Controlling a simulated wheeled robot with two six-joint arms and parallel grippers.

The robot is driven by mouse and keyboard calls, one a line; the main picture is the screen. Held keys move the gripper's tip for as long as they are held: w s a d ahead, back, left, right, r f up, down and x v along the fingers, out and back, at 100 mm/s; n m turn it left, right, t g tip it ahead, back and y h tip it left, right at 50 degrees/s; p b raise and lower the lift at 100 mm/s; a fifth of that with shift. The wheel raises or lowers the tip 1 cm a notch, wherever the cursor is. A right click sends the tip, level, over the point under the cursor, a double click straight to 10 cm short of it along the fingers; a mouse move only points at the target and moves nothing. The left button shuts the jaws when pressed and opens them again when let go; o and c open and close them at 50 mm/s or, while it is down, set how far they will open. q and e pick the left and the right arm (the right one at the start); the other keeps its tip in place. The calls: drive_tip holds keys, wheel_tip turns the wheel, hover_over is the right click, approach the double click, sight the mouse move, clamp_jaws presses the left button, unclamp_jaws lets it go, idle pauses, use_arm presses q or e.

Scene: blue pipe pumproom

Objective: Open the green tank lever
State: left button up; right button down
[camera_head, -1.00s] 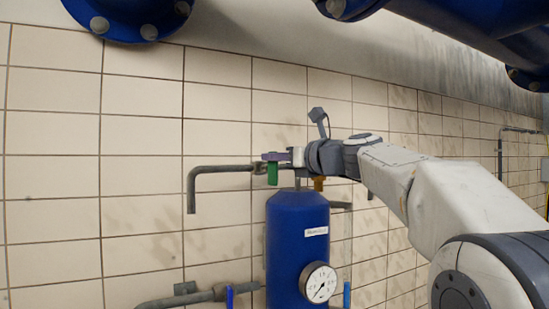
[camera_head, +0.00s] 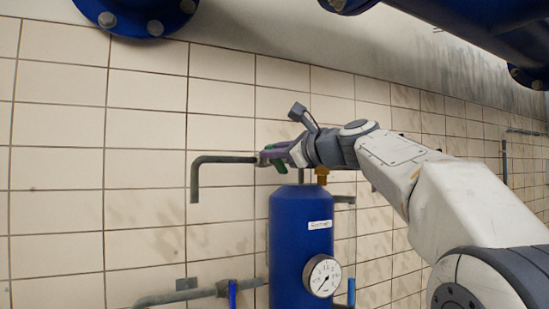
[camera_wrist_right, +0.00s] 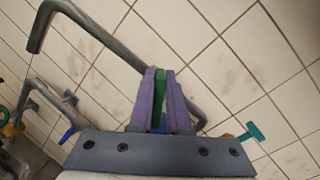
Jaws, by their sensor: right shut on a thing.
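The green tank lever (camera_head: 281,168) is on the grey pipe above the blue tank (camera_head: 300,245). In the head view only small green parts show around my right gripper (camera_head: 271,155); the rest is hidden by the fingers. In the right wrist view the green lever (camera_wrist_right: 158,87) stands between the two purple fingers of my right gripper (camera_wrist_right: 157,80), which are shut on it. The bent grey pipe (camera_head: 218,160) runs left from the lever and turns down at its end. My left gripper is not in view.
A pressure gauge (camera_head: 322,276) sits on the tank's front. A blue lever (camera_head: 232,293) is on the lower grey pipe (camera_head: 190,296). Large blue pipes with a flange (camera_head: 135,14) hang overhead. The tiled wall (camera_head: 60,170) is close behind; the left side is open.

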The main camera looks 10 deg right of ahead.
drive_tip(key=n+b, duration=0.1)
drive_tip(key=n, duration=0.1)
drive_tip(key=f+n+b, duration=0.1)
drive_tip(key=n+b, duration=0.1)
drive_tip(key=n, duration=0.1)
drive_tip(key=shift+s+a+f+n, duration=0.2)
drive_tip(key=shift+a+n, duration=0.1)
drive_tip(key=shift+a, duration=0.1)
drive_tip(key=n+b, duration=0.1)
drive_tip(key=n, duration=0.1)
drive_tip(key=n+b, duration=0.1)
drive_tip(key=n, duration=0.1)
drive_tip(key=shift+a+f+n+b, duration=0.1)
drive_tip(key=shift+f+n+b, duration=0.2)
drive_tip(key=shift+f, duration=0.1)
drive_tip(key=c, duration=0.9)
unclamp_jaws()
drive_tip(key=shift+s, duration=0.1)
drive_tip(key=b+v, duration=0.4)
drive_tip(key=v, duration=0.6)
drive_tip(key=shift+s, duration=0.15)
